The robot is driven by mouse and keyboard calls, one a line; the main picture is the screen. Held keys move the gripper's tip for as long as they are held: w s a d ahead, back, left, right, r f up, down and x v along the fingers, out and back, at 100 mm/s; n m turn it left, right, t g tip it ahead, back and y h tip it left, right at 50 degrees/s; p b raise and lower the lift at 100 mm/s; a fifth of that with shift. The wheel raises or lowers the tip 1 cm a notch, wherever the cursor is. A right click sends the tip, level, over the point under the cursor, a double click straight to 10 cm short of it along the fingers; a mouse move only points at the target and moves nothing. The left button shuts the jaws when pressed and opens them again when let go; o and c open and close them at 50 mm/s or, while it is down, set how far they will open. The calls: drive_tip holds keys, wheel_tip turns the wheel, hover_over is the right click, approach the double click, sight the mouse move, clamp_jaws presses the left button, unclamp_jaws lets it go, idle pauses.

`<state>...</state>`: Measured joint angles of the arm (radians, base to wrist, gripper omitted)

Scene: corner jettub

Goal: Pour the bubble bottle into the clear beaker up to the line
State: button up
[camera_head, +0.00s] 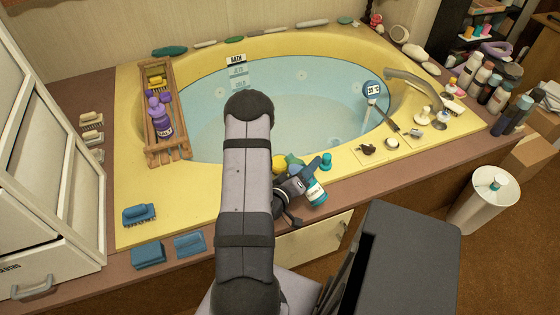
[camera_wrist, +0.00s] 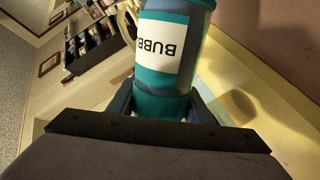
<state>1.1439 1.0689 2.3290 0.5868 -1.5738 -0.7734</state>
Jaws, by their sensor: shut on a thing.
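The bubble bottle (camera_head: 316,192) is teal with a white label. It is tilted in the head view, over the tub's near rim. In the wrist view the bubble bottle (camera_wrist: 165,80) fills the upper middle, its label reading "BUBB" upside down. My gripper (camera_head: 298,184) is shut on the bottle, one finger on each side in the wrist view. A small teal piece (camera_head: 326,161), perhaps a cap, shows just behind the bottle. I cannot make out the clear beaker in either view; my arm hides part of the near rim.
The yellow tub (camera_head: 190,210) holds water. A yellow thing (camera_head: 279,164) and a green one sit close to my gripper. A wooden caddy (camera_head: 152,120) with a purple bottle (camera_head: 160,118) spans the left rim. The faucet (camera_head: 415,85) and small items stand at right.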

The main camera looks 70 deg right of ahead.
drive_tip(key=shift+f, duration=0.2)
drive_tip(key=shift+r, duration=0.15)
drive_tip(key=shift+s+a+r+n+g+y+p, duration=0.1)
drive_tip(key=shift+s+r+n+g+y+p, duration=0.1)
drive_tip(key=shift+r+n+p, duration=0.4)
drive_tip(key=shift+s+r+n+g+y+p, duration=0.15)
drive_tip(key=shift+r+n+g+p, duration=0.1)
drive_tip(key=shift+n+p, duration=0.6)
idle(1.4)
drive_tip(key=shift+w+r+n+g+p, duration=0.25)
drive_tip(key=shift+w+r+n+p, duration=0.25)
drive_tip(key=shift+p, duration=0.4)
idle(1.2)
drive_tip(key=shift+s+r+n+y+p, duration=0.1)
drive_tip(key=shift+r+n+y+p, duration=0.15)
drive_tip(key=shift+n+p, duration=0.3)
idle(1.7)
drive_tip(key=f+m+b, duration=0.1)
drive_tip(key=b, duration=0.1)
drive_tip(key=s+f+m+b, duration=0.1)
drive_tip(key=f+b, duration=0.1)
drive_tip(key=shift+m+b, duration=0.35)
drive_tip(key=shift+m, duration=0.05)
drive_tip(key=shift+w+m+t+h, duration=0.15)
drive_tip(key=shift+m+t+h, duration=0.25)
drive_tip(key=shift+t, duration=0.1)
drive_tip(key=shift+r, duration=0.2)
